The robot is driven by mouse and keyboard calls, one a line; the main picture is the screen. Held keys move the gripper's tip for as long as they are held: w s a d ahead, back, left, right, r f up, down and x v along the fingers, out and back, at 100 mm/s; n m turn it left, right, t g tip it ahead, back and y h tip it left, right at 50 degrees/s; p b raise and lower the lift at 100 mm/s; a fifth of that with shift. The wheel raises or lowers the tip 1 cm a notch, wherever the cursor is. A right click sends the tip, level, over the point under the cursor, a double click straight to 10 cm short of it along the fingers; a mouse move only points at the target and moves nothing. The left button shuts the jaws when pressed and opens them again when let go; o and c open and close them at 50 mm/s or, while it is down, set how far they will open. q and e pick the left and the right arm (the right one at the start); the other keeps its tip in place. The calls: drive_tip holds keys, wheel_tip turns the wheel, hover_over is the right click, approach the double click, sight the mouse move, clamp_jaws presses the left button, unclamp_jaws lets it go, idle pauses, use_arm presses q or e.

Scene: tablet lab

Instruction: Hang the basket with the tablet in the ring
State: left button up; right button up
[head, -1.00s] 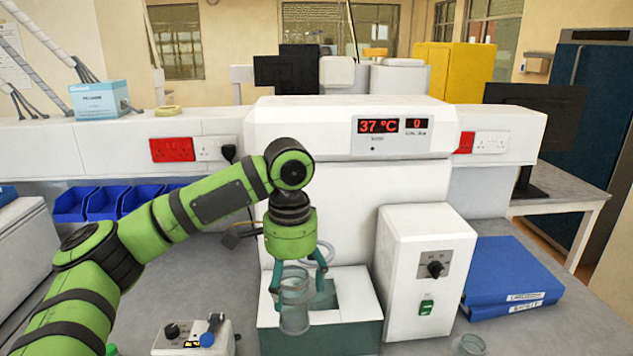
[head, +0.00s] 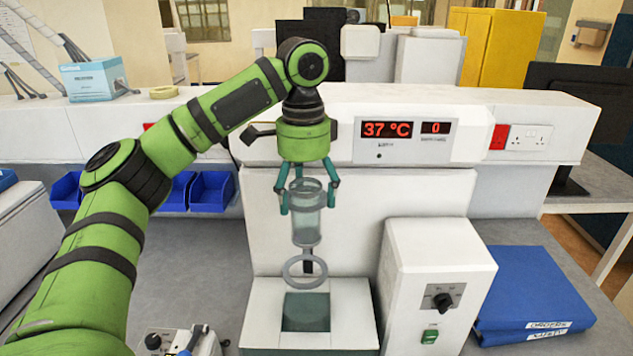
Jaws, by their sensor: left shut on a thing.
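The basket (head: 306,228), a clear grey tube, hangs upright from my left gripper (head: 307,198). The fingers are shut on its upper part. The grey ring (head: 288,272) sticks out from the apparatus (head: 350,225), above the square opening of the white-topped bath (head: 350,305). In the picture, the basket's lower end is just above the ring; I cannot tell whether it is exactly over it in depth. I cannot make out a tablet inside the basket. My right gripper is not in view.
A white control box (head: 432,265) with a knob and a green switch stands right of the bath. Blue binders (head: 530,285) lie further right. A small device (head: 170,342) with a knob is at the bottom left. Blue bins (head: 211,190) stand behind my left arm.

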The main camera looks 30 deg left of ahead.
sight(303, 234)
use_arm(q)
drive_tip(key=shift+s+f, duration=0.45)
drive_tip(key=shift+s, duration=0.15)
drive_tip(key=shift+f, duration=0.55)
drive_tip(key=shift+w+f, duration=0.1)
drive_tip(key=shift+f, duration=0.25)
drive_tip(key=shift+w+f, duration=0.15)
drive_tip(key=shift+f, duration=2.85)
wheel_tip(303, 234, down, 7)
drive_tip(key=b, duration=0.1)
drive_tip(key=shift+r, duration=0.2)
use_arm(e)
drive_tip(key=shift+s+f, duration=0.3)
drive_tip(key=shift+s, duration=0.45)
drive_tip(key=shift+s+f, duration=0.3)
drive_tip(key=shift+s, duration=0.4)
